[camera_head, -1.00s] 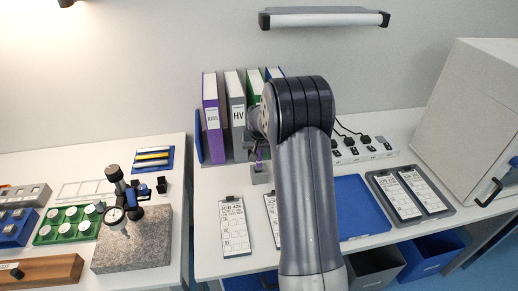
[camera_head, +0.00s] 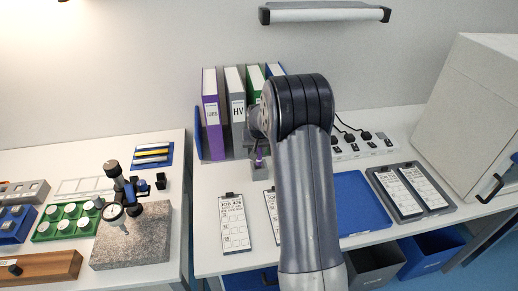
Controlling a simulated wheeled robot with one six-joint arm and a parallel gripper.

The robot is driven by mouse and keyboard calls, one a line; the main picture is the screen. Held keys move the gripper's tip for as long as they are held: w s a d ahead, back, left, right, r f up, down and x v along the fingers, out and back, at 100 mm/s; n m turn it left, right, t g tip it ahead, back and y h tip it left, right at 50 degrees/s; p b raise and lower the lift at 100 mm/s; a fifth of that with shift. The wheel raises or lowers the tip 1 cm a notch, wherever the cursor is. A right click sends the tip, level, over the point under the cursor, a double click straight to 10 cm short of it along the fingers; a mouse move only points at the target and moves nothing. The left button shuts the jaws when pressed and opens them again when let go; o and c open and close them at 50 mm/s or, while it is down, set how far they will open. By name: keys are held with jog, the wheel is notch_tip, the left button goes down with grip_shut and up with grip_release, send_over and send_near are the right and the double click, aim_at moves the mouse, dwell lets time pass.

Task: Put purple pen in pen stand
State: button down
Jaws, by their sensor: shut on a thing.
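The purple pen (camera_head: 259,159) shows as a short upright purple piece just left of my arm, in front of the binders. My gripper (camera_head: 258,149) is shut on the pen from above; its fingers are small and partly hidden by my arm. The pen stand appears to be the small grey block (camera_head: 257,173) directly below the pen. The pen's lower end meets the block in the picture, but I cannot tell whether it is inside it or just above.
Several binders (camera_head: 211,115) stand behind the gripper. A power strip (camera_head: 362,149) is at the back. A dial tester (camera_head: 118,195) stands on the left table.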

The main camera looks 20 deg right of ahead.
aim_at(259, 164)
jog(key=shift+f+b, duration=1.35)
jog(key=shift+f, duration=0.5)
jog(key=c, duration=1.2)
grip_release()
jog(key=shift+c, duration=0.2)
jog(key=b+v, duration=0.1)
jog(key=v, duration=0.9)
jog(key=shift+r, duration=0.35)
jog(key=shift+s, duration=0.15)
jog(key=p+x, duration=0.1)
jog(key=x, duration=0.9)
jog(key=shift+w+f, duration=0.2)
jog(key=shift+f, duration=0.1)
jog(key=shift+r+p, duration=0.45)
